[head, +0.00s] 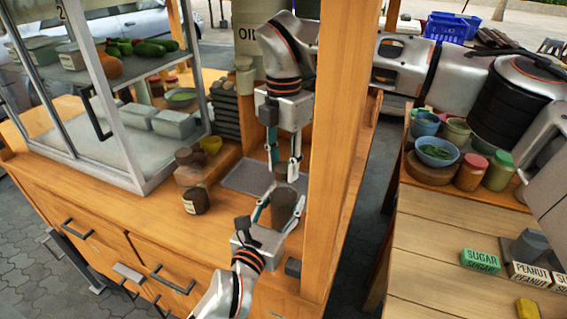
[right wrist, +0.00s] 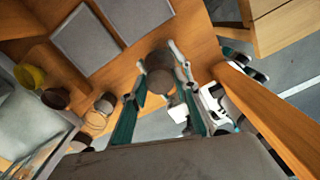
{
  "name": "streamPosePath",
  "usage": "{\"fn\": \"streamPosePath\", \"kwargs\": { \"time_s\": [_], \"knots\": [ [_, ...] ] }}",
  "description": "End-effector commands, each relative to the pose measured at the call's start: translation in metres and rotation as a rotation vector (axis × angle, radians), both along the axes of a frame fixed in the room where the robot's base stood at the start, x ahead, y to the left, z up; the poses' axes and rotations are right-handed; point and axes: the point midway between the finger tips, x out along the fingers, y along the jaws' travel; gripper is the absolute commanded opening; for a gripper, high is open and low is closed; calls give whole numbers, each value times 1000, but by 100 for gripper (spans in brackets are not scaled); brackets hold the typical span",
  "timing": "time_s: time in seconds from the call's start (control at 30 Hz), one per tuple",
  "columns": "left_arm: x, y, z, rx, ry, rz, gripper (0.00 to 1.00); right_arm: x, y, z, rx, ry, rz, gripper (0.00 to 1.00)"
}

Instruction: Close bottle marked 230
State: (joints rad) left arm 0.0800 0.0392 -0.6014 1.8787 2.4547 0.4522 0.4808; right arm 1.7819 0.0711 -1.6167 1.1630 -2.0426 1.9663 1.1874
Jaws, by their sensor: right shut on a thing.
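A dark brown bottle (head: 283,207) stands upright near the front right of the wooden cart, beside the post. Its marking cannot be read. My left gripper (head: 277,208) comes from below with its fingers on both sides of the bottle body, apparently shut on it. My right gripper (head: 284,168) points down from above and is shut on the dark lid (head: 291,172) at the top of the bottle. In the right wrist view the lid (right wrist: 160,82) shows between the fingers. Whether it is seated on the bottle's neck cannot be told.
The wooden post (head: 340,150) stands close to the right of both grippers. A glass display case (head: 130,140) is further left. A grey mat (head: 250,176) lies behind the bottle.

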Motion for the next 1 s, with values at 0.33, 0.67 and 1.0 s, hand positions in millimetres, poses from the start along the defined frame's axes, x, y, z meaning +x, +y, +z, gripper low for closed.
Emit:
{"fn": "streamPosePath", "kwargs": {
  "time_s": [0.33,0.67,1.0],
  "knots": [
    [0,0,0,0,1,0,0,0,0,0,0,0,8,47],
    [0,0,0,0,1,0,0,0,0,9,0,-3,9,47],
    [0,0,0,0,1,0,0,0,0,45,0,0,10,47]
  ]
}}
